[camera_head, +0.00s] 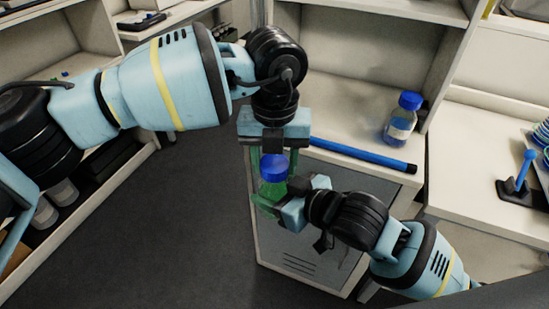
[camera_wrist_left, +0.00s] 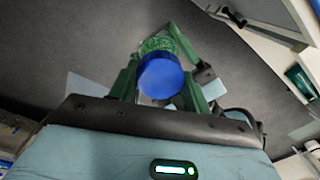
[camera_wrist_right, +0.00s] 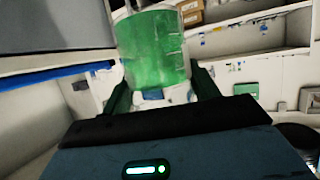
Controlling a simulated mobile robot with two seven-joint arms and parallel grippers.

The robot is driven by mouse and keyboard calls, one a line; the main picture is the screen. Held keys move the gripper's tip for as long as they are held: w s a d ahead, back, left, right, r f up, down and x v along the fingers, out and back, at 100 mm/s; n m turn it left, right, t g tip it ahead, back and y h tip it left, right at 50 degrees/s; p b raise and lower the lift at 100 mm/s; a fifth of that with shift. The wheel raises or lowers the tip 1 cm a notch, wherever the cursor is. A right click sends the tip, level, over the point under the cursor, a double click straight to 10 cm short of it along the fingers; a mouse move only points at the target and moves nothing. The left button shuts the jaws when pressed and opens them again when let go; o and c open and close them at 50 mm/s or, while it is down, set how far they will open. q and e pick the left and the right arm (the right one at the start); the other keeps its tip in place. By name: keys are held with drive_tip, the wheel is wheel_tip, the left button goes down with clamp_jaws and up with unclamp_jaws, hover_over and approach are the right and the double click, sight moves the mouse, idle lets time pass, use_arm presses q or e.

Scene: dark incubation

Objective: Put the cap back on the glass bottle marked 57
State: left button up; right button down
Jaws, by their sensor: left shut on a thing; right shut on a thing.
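A blue cap (camera_head: 273,168) sits between the fingers of my left gripper (camera_head: 272,158), which points down and is shut on it. Directly beneath is a glass bottle (camera_head: 271,191) with green contents. My right gripper (camera_head: 268,205) comes from the lower right and is shut on the bottle, holding it in the air roughly upright. In the left wrist view the cap (camera_wrist_left: 160,77) covers the bottle's mouth, with the bottle (camera_wrist_left: 166,42) behind it. I cannot tell whether the cap is seated or just above the neck. The right wrist view shows the bottle (camera_wrist_right: 155,48); no number is readable.
Another bottle with a blue cap (camera_head: 402,118) stands on the bench at right. A blue rod with black ends (camera_head: 352,156) lies along the bench's front edge. A blue-handled black stand (camera_head: 522,182) is on the right bench. Grey floor (camera_head: 190,230) is open at left.

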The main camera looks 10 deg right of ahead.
use_arm(q)
drive_tip(key=o, duration=1.1)
drive_tip(key=shift+r, duration=0.1)
drive_tip(key=shift+r, duration=2.2)
drive_tip(key=shift+c, duration=0.6)
drive_tip(key=shift+r+n, duration=0.8)
drive_tip(key=shift+n, duration=0.2)
drive_tip(key=r+n, duration=0.2)
drive_tip(key=n, duration=0.1)
